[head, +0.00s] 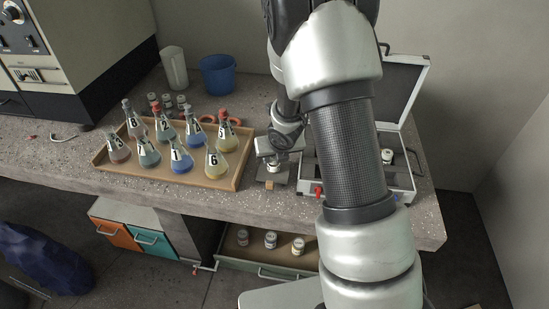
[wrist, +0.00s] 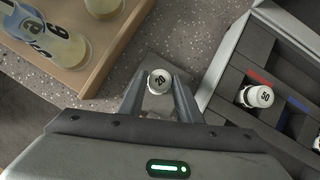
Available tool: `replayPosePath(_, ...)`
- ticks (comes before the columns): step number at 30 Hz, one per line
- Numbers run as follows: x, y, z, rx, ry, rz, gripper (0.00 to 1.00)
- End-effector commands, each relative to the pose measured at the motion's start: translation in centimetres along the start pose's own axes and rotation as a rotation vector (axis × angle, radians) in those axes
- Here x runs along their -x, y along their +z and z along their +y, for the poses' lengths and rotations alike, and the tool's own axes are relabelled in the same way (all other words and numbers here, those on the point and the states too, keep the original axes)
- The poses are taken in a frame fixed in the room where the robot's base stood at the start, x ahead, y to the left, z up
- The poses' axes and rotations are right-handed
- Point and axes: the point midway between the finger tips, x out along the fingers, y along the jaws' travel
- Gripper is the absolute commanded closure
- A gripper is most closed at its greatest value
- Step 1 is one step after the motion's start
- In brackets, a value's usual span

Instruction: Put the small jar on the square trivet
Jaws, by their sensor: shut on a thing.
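The small jar (wrist: 159,80) has a white lid marked 20. In the wrist view it sits between the two fingertips of my gripper (wrist: 160,92), which is shut on it. A flat grey square trivet (wrist: 153,60) shows beneath and behind the jar in the wrist view. In the head view my gripper (head: 270,166) is low over the trivet (head: 276,178), between the tray and the open case. The jar is hard to make out there. I cannot tell whether the jar touches the trivet.
A wooden tray (head: 236,183) of numbered flasks stands close on the left. An open case (head: 398,190) with another white-lidded jar (wrist: 259,96) stands close on the right. A blue bucket (head: 217,75) stands behind.

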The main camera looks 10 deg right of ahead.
Motion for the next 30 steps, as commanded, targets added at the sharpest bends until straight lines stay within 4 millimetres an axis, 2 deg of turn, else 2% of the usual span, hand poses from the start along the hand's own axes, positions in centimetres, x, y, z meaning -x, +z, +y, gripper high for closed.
replayPosePath(4, -0.3, -0.2, 0.0, -0.001, 0.000, 0.000, 0.92)
replayPosePath(5, -0.1, -0.1, 0.0, -0.001, 0.000, 0.000, 0.64)
replayPosePath(7, -0.1, -0.1, 0.0, -0.001, 0.000, 0.001, 0.52)
replayPosePath(8, -0.1, -0.1, 0.0, -0.001, 0.000, 0.001, 0.50)
replayPosePath(16, -0.1, -0.1, 0.0, -0.001, -0.001, 0.001, 0.50)
replayPosePath(20, 0.8, 0.1, 0.0, -0.001, 0.000, -0.001, 0.50)
replayPosePath(23, 2.6, 0.2, -0.1, 0.000, -0.001, -0.001, 0.50)
replayPosePath(30, 8.0, 0.3, -0.1, -0.003, 0.000, -0.002, 0.50)
